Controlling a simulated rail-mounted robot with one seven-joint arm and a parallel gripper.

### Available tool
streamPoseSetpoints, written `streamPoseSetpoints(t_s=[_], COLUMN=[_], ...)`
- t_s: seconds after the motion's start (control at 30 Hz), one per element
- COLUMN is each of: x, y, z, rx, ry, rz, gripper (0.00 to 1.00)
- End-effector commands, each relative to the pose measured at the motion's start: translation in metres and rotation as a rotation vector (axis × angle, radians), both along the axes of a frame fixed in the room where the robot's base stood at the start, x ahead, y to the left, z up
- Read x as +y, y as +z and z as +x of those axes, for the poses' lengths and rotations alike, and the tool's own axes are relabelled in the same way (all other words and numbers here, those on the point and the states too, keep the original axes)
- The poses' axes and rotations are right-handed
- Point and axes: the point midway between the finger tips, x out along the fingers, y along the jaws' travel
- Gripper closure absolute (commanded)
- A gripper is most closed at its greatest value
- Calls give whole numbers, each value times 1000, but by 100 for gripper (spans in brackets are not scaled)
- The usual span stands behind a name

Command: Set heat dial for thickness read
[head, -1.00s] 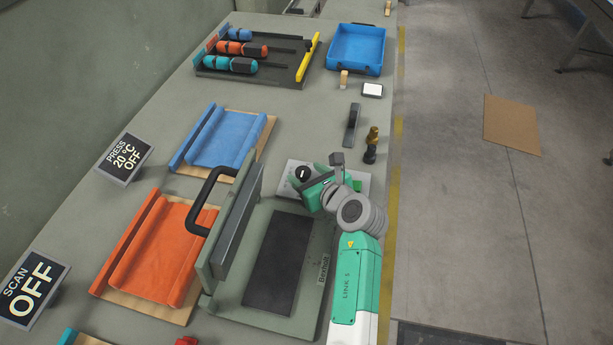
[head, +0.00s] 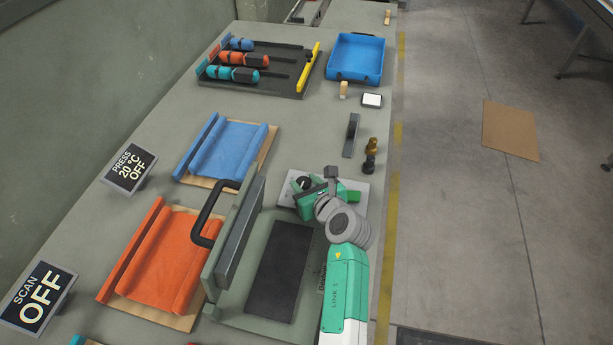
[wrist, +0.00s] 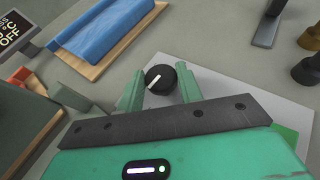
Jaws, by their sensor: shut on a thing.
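The heat dial is a round black knob (wrist: 160,79) with a white pointer line, on a pale panel (wrist: 228,88). In the wrist view its pointer slants from upper right to lower left. My gripper (wrist: 159,84) has its two green fingers on either side of the knob and is shut on it. In the head view my gripper (head: 304,184) is at the dial panel (head: 350,187) behind the press and partly covers the knob. The press (head: 232,240) stands open, its plate upright and black handle to the left. A sign (head: 130,168) reads "PRESS 20 °C OFF".
A sign (head: 38,300) reads "SCAN OFF". Blue (head: 228,150) and orange (head: 160,255) pieces lie on boards left of the press. A rack of bottles (head: 290,85), a blue tray (head: 356,57), a small white-topped block (head: 372,100) and stamp-like tools (head: 370,155) stand farther back.

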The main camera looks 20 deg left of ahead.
Motion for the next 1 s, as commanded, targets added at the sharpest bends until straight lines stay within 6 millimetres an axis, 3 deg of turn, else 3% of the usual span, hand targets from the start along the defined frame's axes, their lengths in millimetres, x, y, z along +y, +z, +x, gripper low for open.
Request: streamPoseSetpoints(t_s=[0.03, 0.23, 0.6, 1.0], x=[1, 4, 10, 8], y=[12, 18, 7, 1], z=[-2, -5, -7, -5], rx=[5, 7, 9, 2], ry=[-28, -195, -458, -614], rz=[-3, -6, 0, -5], gripper=[87, 87, 87, 87])
